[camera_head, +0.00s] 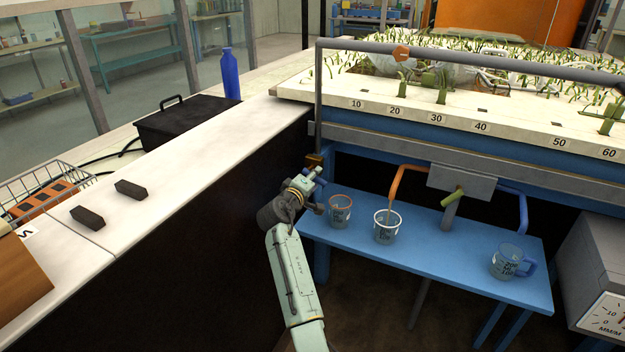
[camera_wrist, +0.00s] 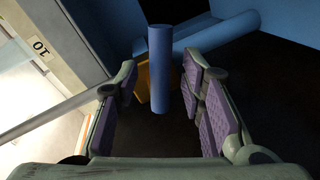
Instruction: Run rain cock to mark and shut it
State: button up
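A brass cock body (camera_head: 315,160) sits at the foot of the grey rain pipe (camera_head: 319,95), left of the blue bench. In the wrist view, its blue bar handle (camera_wrist: 159,65) stands upright in front of the brass body (camera_wrist: 142,84). My gripper (camera_wrist: 160,75) is open, with the handle between its fingers and a gap on each side. In the head view my gripper (camera_head: 316,188) is just below the cock. A white-rimmed jug (camera_head: 387,232) stands under the orange spout (camera_head: 396,185). Its level and any flow are too small to tell.
A red-rimmed jug (camera_head: 340,212) and a blue-handled jug (camera_head: 506,263) stand on the blue bench (camera_head: 440,255). An olive lever (camera_head: 453,197) is between the orange and blue spouts (camera_head: 520,205). A dial box (camera_head: 602,275) is at right; the planted flume bed is above.

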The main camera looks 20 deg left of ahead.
jog(key=s+r, duration=0.2)
jog(key=s, duration=0.9)
jog(key=shift+s+d, duration=0.25)
jog(key=shift+s, duration=0.15)
jog(key=shift+r, duration=0.1)
dwell(6.4)
